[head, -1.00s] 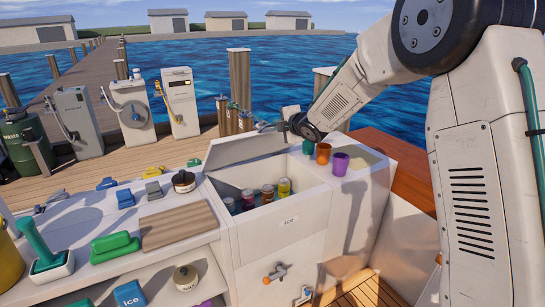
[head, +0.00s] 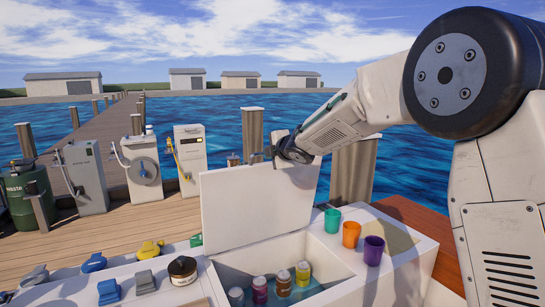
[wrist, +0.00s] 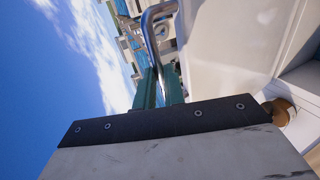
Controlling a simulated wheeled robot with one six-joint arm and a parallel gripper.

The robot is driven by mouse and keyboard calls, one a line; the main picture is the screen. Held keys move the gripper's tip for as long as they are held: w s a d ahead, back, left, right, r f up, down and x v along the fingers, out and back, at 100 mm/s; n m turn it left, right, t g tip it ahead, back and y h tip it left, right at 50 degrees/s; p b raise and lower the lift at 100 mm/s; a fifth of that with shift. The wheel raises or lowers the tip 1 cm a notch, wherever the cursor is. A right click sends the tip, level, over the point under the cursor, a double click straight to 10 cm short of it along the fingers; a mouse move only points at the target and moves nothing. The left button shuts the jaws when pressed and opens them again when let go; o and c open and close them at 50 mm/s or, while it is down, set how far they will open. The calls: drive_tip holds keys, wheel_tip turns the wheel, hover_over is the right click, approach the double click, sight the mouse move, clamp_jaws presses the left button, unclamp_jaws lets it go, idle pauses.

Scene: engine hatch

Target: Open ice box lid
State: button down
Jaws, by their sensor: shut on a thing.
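The white ice box lid (head: 255,205) stands raised, close to upright, at the back of the open ice box (head: 345,262). It also shows as a pale panel in the wrist view (wrist: 228,45). My gripper (head: 273,152) is at the lid's upper right edge. In the wrist view its green fingers (wrist: 160,80) are closed at the metal lid handle (wrist: 152,28); the exact contact is partly hidden. Several jars with coloured contents (head: 282,284) stand inside the box.
Green (head: 332,220), orange (head: 351,234) and purple (head: 373,250) cups stand on the ledge right of the opening. Wooden posts (head: 354,172) rise behind the box.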

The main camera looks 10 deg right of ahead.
drive_tip(key=shift+w+r, duration=0.1)
drive_tip(key=shift+r, duration=0.45)
drive_tip(key=c, duration=1.5)
unclamp_jaws()
drive_tip(key=v, duration=0.8)
drive_tip(key=shift+f, duration=0.2)
